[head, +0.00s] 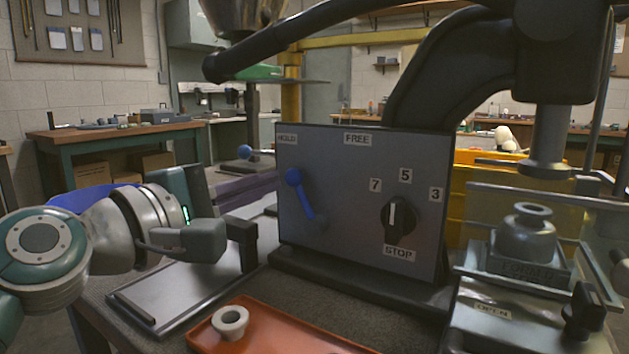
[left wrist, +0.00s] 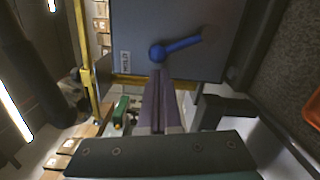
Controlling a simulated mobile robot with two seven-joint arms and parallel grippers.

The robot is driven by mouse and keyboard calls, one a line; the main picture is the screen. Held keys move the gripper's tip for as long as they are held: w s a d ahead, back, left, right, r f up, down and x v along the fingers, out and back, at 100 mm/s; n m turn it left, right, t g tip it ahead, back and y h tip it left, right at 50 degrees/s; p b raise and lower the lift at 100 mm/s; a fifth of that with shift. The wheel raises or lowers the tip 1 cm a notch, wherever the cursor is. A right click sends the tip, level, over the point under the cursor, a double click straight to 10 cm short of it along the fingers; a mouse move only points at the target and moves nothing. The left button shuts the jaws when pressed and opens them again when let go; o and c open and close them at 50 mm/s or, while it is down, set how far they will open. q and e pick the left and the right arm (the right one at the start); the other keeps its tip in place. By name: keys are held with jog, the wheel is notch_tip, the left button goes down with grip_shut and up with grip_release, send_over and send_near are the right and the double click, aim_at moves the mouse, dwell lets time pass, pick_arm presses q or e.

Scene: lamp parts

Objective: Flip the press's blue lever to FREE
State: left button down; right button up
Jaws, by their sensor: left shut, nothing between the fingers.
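The press's grey control panel (head: 350,200) stands in the middle of the head view. Its blue lever (head: 304,197) has a round knob at its upper left end, tilted toward the HOLD label (head: 287,139). The FREE label (head: 357,139) is to the right of HOLD. The lever also shows in the left wrist view (left wrist: 180,47), clear of my fingers. My left gripper (head: 243,243) is shut and empty, left of the panel and lower than the lever's knob, apart from it. My right gripper is not in view.
A black dial (head: 398,218) with 7, 5, 3 and STOP labels sits right of the lever. The press's long black handle (head: 300,40) hangs above the panel. An orange tray (head: 275,325) with a pale ring part (head: 230,321) lies in front. A fixture marked OPEN (head: 500,320) stands at right.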

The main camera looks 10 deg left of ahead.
pick_arm(q)
jog(key=shift+d+r+m, duration=0.1)
jog(key=shift+r+m, duration=0.1)
jog(key=shift+m, duration=0.1)
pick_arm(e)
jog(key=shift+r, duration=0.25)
